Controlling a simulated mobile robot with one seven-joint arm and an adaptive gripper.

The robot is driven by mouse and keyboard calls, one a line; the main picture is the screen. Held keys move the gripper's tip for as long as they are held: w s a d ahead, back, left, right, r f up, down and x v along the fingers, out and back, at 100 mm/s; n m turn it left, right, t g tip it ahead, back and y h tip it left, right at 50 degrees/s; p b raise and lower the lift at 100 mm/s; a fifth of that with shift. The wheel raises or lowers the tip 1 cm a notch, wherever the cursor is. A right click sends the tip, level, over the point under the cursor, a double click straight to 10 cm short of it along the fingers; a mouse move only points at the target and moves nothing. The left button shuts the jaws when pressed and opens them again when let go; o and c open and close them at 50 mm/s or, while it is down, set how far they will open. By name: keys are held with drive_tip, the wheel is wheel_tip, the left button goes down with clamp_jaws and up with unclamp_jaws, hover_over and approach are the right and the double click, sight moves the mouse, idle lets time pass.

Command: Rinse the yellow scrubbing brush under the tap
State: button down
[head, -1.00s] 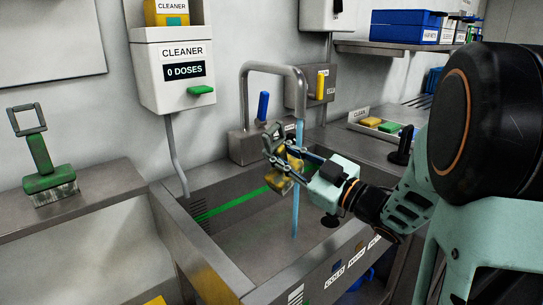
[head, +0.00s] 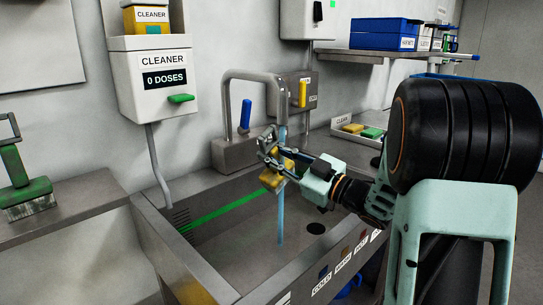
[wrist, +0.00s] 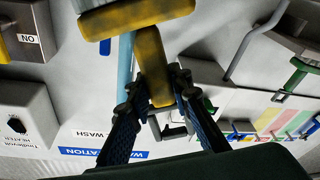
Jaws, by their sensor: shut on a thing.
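My gripper (head: 272,150) is shut on the yellow scrubbing brush (head: 271,181), above the sink basin. In the wrist view, the fingertips (wrist: 155,103) close on the brush's handle (wrist: 153,62), and its wide head with pale bristles (wrist: 137,14) lies at the top edge. The tap (head: 253,76) arches over the sink (head: 205,268), and a blue water stream (head: 281,215) falls from it. The brush overlaps the stream in the head view; I cannot tell whether water touches the bristles. The stream also shows beside the handle in the wrist view (wrist: 125,68).
A cleaner dispenser (head: 157,80) reading 0 DOSES hangs left of the tap. A green brush (head: 22,185) stands on the left ledge. A blue lever (head: 245,114) and a yellow lever (head: 302,93) are near the tap. A CLEAN tray (head: 342,132) with blocks lies behind right.

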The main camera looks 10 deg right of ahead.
drive_tip(key=shift+d, duration=0.1)
idle(0.4)
drive_tip(key=shift+s+d, duration=0.3)
drive_tip(key=shift+d, duration=0.1)
drive_tip(key=shift+w+a, duration=0.1)
drive_tip(key=shift+a, duration=0.05)
drive_tip(key=shift+w+a+b, duration=0.2)
drive_tip(key=shift+a+b, duration=0.1)
drive_tip(key=shift+a, duration=0.05)
drive_tip(key=shift+d, duration=0.1)
drive_tip(key=shift+s+d, duration=0.3)
drive_tip(key=shift+d, duration=0.1)
idle(0.3)
drive_tip(key=s+a+b, duration=0.1)
drive_tip(key=s+a, duration=0.3)
drive_tip(key=s, duration=0.3)
idle(0.6)
